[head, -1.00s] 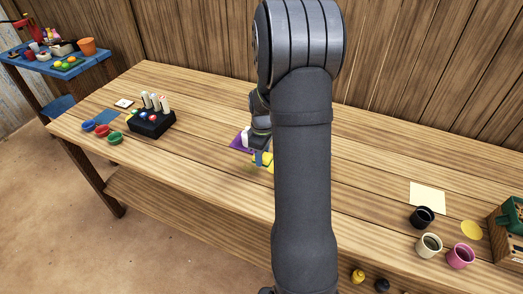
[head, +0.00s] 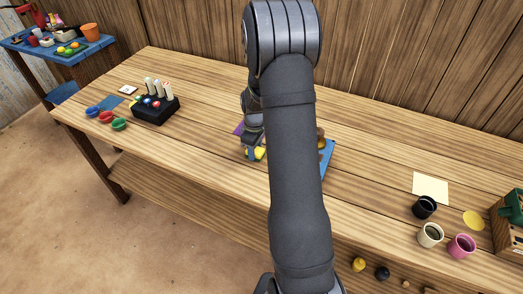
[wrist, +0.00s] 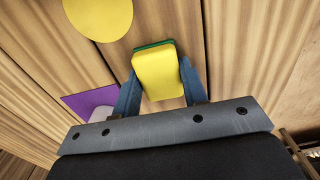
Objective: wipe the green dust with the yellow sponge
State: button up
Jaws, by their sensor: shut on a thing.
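The yellow sponge (wrist: 158,75), with a green layer along its far edge, sits between the two blue fingers of my gripper (wrist: 160,88) in the wrist view. My gripper is shut on it. In the head view the sponge (head: 257,154) shows as a small yellow patch low over the table, left of my arm. I cannot tell whether it touches the wood. I cannot make out any green dust in either current view; my arm, gripper or the sponge may hide it.
A purple square (wrist: 88,103) with a pale object lies left of the gripper; a yellow disc (wrist: 98,15) lies beyond. A blue tray (head: 328,158) is partly behind my arm. A black box (head: 155,108) stands left; mugs (head: 430,234) stand right. Bare wood (head: 205,135) lies between box and gripper.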

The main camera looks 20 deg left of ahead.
aim_at(240, 151)
jog(key=shift+a, duration=3.1)
jog(key=shift+d, duration=5.2)
jog(key=shift+s+a, duration=0.2)
jog(key=shift+s, duration=0.05)
jog(key=shift+a, duration=4.95)
jog(key=shift+d, duration=5.1)
notch_tip(240, 151, up, 8)
